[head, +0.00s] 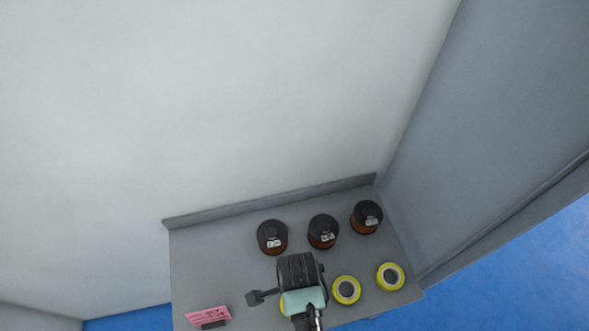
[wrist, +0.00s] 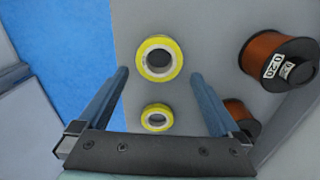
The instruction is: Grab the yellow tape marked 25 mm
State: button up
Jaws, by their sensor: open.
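Two yellow tape rolls show whole in the head view: one (head: 346,289) just right of my gripper (head: 302,268) and one (head: 390,276) farther right. A sliver of a third yellow roll (head: 283,306) shows beside my gripper, mostly hidden by it. In the wrist view two yellow rolls show, a larger one (wrist: 159,58) between and beyond the fingertips and a smaller one (wrist: 157,117) nearer the gripper base. My gripper (wrist: 159,75) is open and empty above the table. No width marking is readable on any roll, so I cannot tell which is 25 mm.
Three dark spools of copper-coloured wire (head: 272,237) (head: 323,232) (head: 366,217) stand in a row behind the tapes on the grey table (head: 205,265). A pink card (head: 208,315) stands at the front left. A low rim runs along the back, with walls behind and to the right.

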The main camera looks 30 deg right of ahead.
jog(key=shift+a+f+p, duration=0.15)
jog(key=shift+f+p, duration=0.05)
jog(key=shift+f, duration=1.05)
jog(key=shift+a+f+p, duration=0.15)
jog(key=shift+f+p, duration=0.05)
jog(key=shift+f, duration=1)
jog(key=c, duration=1.1)
jog(key=shift+c, duration=0.3)
jog(key=shift+r, duration=0.15)
